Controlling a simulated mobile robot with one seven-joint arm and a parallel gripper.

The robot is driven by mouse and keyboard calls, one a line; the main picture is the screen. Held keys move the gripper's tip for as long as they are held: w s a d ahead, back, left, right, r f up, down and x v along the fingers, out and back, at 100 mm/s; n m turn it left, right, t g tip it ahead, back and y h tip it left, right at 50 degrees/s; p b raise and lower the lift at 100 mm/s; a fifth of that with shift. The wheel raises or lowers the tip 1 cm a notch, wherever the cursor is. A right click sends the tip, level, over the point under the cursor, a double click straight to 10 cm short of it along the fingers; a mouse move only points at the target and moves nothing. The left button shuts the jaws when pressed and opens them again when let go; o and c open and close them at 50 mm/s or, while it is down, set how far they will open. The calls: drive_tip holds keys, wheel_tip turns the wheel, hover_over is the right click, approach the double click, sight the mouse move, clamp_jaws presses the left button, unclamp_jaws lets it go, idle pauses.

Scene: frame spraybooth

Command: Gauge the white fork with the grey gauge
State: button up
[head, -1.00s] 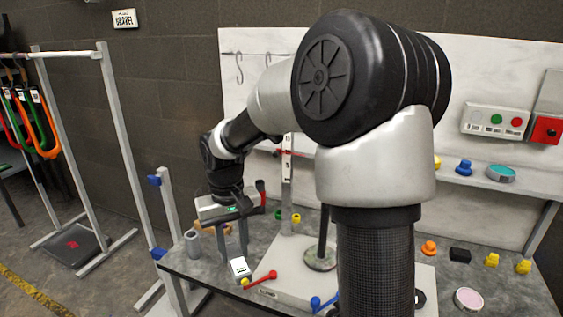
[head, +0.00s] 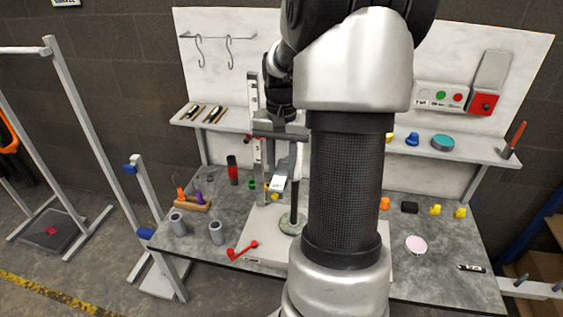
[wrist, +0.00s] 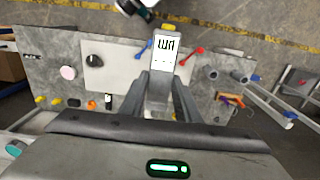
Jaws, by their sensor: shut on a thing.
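The grey gauge has a white face with dark characters; it shows in the wrist view (wrist: 165,45) and in the head view (head: 278,184). My gripper (wrist: 162,75) is shut on it, fingers on either side and the face beyond the fingertips. In the head view my gripper (head: 288,160) is over the bench, beside an upright post (head: 257,125) with dark marks. My arm hides part of this area. I cannot make out a white fork with certainty in either view.
The bench (head: 220,200) carries a pale plate (head: 265,240), a red-handled lever (head: 243,250), grey cups (head: 216,232), a wooden block with tools (head: 192,204) and a pink disc (head: 416,245). A round-based rod (head: 292,224) stands near my gripper. A back shelf (head: 225,122) holds small items.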

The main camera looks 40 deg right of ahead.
sight(287, 157)
drive_tip(key=shift+w+d+p, duration=1)
drive_tip(key=shift+w+d, duration=0.7)
drive_tip(key=shift+d, duration=0.2)
drive_tip(key=shift+w+d+p, duration=0.4)
drive_tip(key=shift+w+d, duration=0.2)
drive_tip(key=shift+d, duration=0.05)
idle(1.3)
drive_tip(key=shift+s+a+b, duration=0.55)
drive_tip(key=shift+s+a, duration=0.8)
drive_tip(key=shift+a, duration=0.15)
drive_tip(key=shift+s+a+b, duration=0.55)
drive_tip(key=shift+s+a, duration=0.75)
drive_tip(key=shift+a, duration=0.2)
